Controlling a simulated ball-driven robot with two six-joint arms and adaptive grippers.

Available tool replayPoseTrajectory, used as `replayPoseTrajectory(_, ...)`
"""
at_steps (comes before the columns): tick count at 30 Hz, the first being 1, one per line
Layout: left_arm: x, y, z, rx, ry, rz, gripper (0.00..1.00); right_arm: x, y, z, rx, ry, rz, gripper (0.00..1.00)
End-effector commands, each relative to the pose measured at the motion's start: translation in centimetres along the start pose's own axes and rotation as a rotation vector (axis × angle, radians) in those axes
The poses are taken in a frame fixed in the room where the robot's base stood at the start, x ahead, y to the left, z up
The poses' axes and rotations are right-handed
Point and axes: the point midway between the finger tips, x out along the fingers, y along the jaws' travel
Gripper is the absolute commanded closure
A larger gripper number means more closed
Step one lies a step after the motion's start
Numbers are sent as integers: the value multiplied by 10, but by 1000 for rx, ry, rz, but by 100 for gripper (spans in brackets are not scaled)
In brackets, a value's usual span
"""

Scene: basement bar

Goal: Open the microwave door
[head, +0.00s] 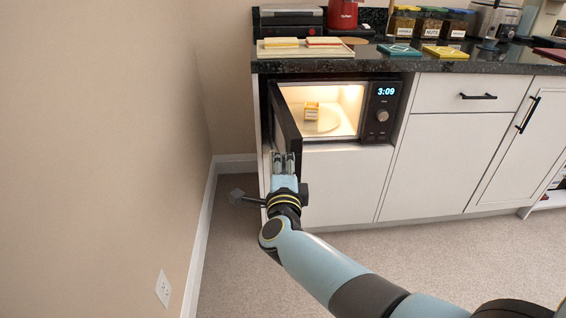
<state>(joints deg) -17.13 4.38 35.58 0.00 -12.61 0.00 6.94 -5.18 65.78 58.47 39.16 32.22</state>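The microwave (375,131) is built into the cabinet under the counter, with a lit interior and a display reading 3:09. Its dark door (285,118) stands open, swung out towards me on the left side. Inside is a round turntable plate (325,121) with a small yellow and white item (312,111) on it. My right gripper (284,157) is at the lower part of the door, fingers pointing up. A narrow gap shows between the fingers, but I cannot tell whether they touch or hold the door. My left gripper is not in view.
A wall (110,130) runs close along the left. The dark counter (400,65) above holds a tray (275,51), labelled jars (428,22) and a red appliance (342,14). White cabinet fronts (440,160) lie to the right. The carpet (440,250) in front is clear.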

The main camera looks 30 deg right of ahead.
Motion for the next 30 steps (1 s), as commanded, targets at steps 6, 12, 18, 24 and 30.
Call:
replayPoseTrajectory(6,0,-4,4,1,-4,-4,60,0,-1,0,0,0,0,100)
replayPoseTrajectory(12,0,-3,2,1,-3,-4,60,0,-23,0,4,1,-3,100)
replayPoseTrajectory(18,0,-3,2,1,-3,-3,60,0,-64,0,6,1,-4,100)
replayPoseTrajectory(24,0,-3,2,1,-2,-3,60,0,-93,0,3,1,-2,100)
replayPoseTrajectory(30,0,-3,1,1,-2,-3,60,0,-100,0,0,-1,0,100)
